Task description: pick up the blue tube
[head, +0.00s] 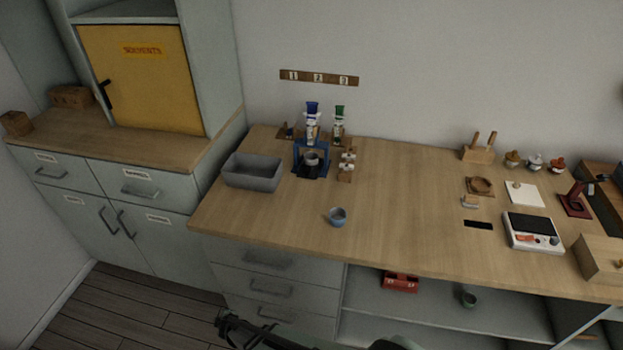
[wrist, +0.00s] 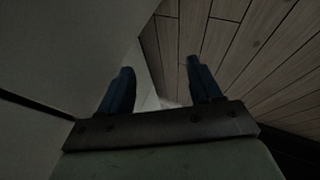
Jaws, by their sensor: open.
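The likely blue tube (head: 312,108) is an upright piece with a blue top and pale lower part, at the back of the wooden counter in the head view. It stands above a blue stand (head: 311,155); how it is held there is too small to tell. A similar green-topped piece (head: 339,112) stands just to its right. My gripper (wrist: 160,82) is open and empty in the wrist view, its two dark blue fingers apart. It faces the wooden floor and pale cabinet surfaces, well away from the tube. The tube is not in the wrist view.
A grey bin (head: 252,172) stands left of the blue stand. A small blue-grey cup (head: 338,217) sits near the counter's front edge. Small wooden pieces (head: 347,165) stand right of the stand. A white scale (head: 532,232) is farther right. The middle counter is clear.

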